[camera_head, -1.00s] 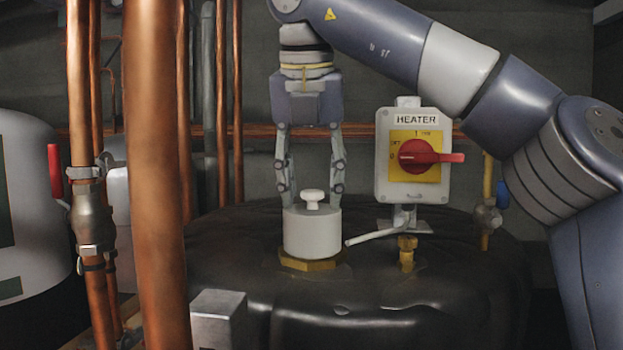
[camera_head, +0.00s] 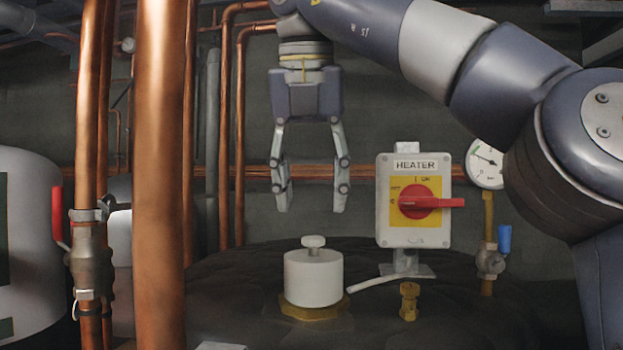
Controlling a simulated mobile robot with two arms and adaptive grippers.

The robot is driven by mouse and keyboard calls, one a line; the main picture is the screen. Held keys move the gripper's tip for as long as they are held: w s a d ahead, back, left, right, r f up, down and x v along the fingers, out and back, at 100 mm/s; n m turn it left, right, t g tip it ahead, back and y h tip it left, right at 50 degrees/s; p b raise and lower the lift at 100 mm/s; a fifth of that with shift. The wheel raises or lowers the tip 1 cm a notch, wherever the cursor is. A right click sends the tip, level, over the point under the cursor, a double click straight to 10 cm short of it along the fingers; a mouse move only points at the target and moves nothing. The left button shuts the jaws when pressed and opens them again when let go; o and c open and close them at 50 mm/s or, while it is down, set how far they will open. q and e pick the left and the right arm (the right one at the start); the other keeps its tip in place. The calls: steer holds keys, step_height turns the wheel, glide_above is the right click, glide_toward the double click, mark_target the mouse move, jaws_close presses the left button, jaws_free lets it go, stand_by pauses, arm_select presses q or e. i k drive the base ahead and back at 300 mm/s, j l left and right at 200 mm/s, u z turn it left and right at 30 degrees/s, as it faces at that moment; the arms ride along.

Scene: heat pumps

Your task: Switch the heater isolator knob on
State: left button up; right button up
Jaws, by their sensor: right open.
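The heater isolator is a pale box labelled HEATER (camera_head: 416,165) with a yellow plate. Its red knob (camera_head: 420,202) has a handle that points right, level with the horizontal. The ON mark is at the top of the plate and the OFF mark at its left. My right gripper (camera_head: 312,208) hangs pointing down, open and empty, to the left of the isolator and apart from it. It is above a white cylindrical cap (camera_head: 313,278) with a small knob on top, not touching it. My left gripper is not in view.
The dark tank top (camera_head: 245,275) carries the white cap and a brass fitting (camera_head: 409,300). Thick copper pipes (camera_head: 159,180) stand at the left, near a red-handled valve (camera_head: 58,216). A gauge (camera_head: 487,164) and blue-handled valve (camera_head: 504,240) are right of the isolator.

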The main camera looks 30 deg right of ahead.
mark_target(415, 201)
steer(key=k+j, duration=0.5)
steer(key=k, duration=0.2)
steer(key=k+j, duration=0.5)
steer(key=k, duration=0.15)
